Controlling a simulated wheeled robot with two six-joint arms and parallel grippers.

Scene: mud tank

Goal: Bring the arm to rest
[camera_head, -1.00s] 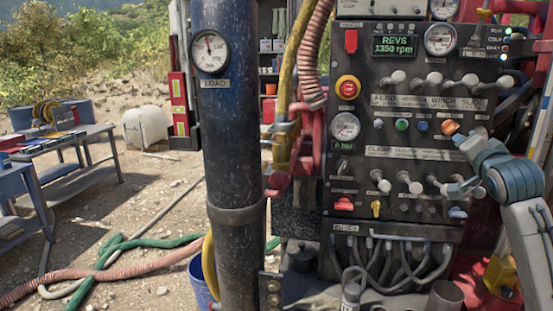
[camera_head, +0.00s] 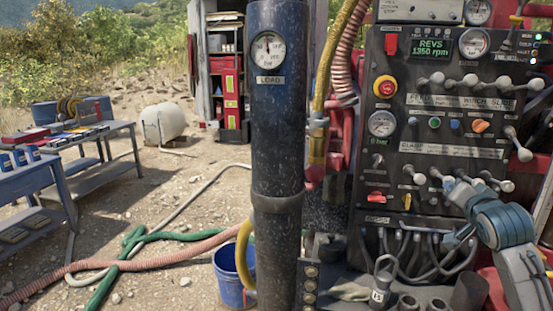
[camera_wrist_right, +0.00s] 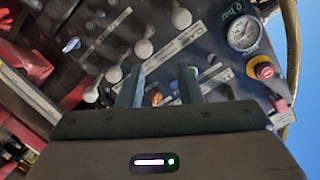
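My right arm (camera_head: 508,235) comes in from the right in the head view, in front of the lower part of the black control panel (camera_head: 398,205). Its gripper (camera_head: 450,212) is in front of the panel, near the lower lever row and the hoses. In the right wrist view the two fingers of this gripper (camera_wrist_right: 160,90) stand apart with nothing held between them. The panel's levers, an orange knob (camera_wrist_right: 156,97) and a red button (camera_wrist_right: 264,70) show beyond them. Whether a finger touches a lever is not clear. My left gripper is not in view.
A thick dark column with a LOAD gauge (camera_head: 268,50) stands left of the panel. A blue bucket (camera_head: 231,280), a green hose (camera_head: 165,236) and a pink hose (camera_head: 190,246) are on the ground. A workbench (camera_head: 95,165) stands at left, with open gravel between.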

